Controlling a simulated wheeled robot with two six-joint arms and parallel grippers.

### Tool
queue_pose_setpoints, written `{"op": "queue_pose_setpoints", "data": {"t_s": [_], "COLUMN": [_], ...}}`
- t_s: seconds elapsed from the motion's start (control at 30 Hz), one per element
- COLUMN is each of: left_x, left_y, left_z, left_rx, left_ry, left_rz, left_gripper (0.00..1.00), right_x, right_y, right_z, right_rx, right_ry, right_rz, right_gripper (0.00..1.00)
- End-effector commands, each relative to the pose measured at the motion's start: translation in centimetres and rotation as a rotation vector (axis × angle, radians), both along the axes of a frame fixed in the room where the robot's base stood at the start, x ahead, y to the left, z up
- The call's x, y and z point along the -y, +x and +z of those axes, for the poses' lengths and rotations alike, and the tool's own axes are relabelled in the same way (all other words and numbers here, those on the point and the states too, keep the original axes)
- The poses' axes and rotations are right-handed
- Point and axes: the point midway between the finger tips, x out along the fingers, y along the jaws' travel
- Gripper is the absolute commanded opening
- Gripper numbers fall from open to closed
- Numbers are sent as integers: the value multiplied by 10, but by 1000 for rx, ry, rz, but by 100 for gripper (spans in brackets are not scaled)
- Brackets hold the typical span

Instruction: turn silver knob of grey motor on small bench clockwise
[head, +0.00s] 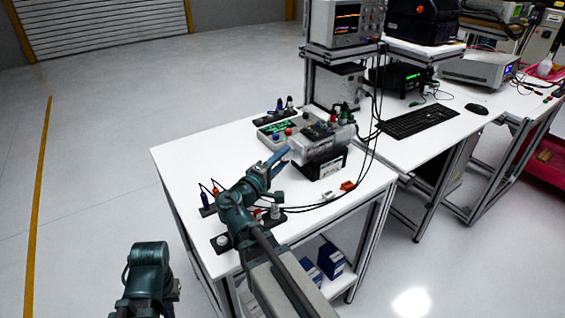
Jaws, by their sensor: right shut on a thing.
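The grey motor (322,143) sits on a dark mount at the right side of the small bench (185,160), with its knob end facing left. My right gripper (283,156) reaches in from below, its blue fingers at the motor's left end. It is shut on the silver knob, which the fingers hide almost wholly. The knob's turn angle cannot be made out. Of my left arm only a dark teal part shows at the bottom left; its gripper is not in view.
Black cables loop over the bench's right side near a small orange connector (348,186). Dark terminal blocks with plugs lie near the front edge. A desk with a keyboard (418,121) adjoins at right. The bench's left part is clear.

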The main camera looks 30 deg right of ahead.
Motion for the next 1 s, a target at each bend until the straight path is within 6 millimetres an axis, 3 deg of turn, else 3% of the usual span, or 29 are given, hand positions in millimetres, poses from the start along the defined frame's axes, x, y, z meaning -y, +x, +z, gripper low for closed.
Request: {"op": "queue_pose_setpoints", "data": {"t_s": [0.7, 0.73, 0.9, 1.0], "left_x": [0, 0, 0, 0], "left_y": [0, 0, 0, 0], "left_z": [-7, -7, -6, -6], "left_rx": [0, 0, 0, 0], "left_ry": [0, 0, 0, 0], "left_rz": [0, 0, 0, 0], "left_gripper": [0, 0, 0, 0], "right_x": [0, 0, 0, 0], "right_y": [-1, -1, -1, -1], "right_z": [-2, -2, -1, -1], "right_rx": [70, 69, 69, 69], "right_ry": [10, 10, 8, 7], "right_rz": [-4, -4, -3, -2], "right_gripper": [0, 43, 72, 72]}}
